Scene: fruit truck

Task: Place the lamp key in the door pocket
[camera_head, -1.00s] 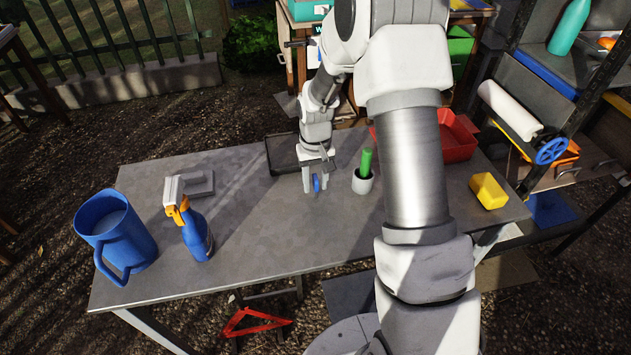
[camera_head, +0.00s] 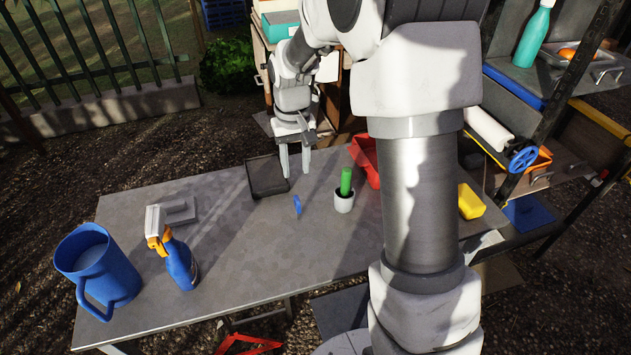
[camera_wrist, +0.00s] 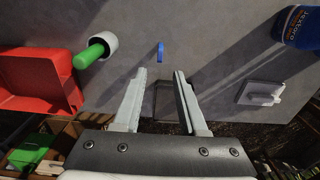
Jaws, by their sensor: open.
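A small blue piece (camera_head: 297,205), seemingly the lamp key, stands on the grey table near its middle. It also shows in the wrist view (camera_wrist: 160,52), ahead of the fingertips. My gripper (camera_head: 295,174) is open and empty, behind and above the blue piece and apart from it. Its two fingers show spread in the wrist view (camera_wrist: 162,73). A shallow dark tray (camera_head: 257,188) lies on the table just left of my gripper; between the fingers part of it shows in the wrist view. I cannot make out a door pocket for sure.
A white cup (camera_head: 344,203) with a green-handled item stands right of the blue piece. A red bin (camera_head: 365,155), yellow block (camera_head: 470,203), blue spray bottle (camera_head: 180,265), blue jug (camera_head: 97,268) and grey bracket (camera_head: 180,211) are around. The table's front middle is clear.

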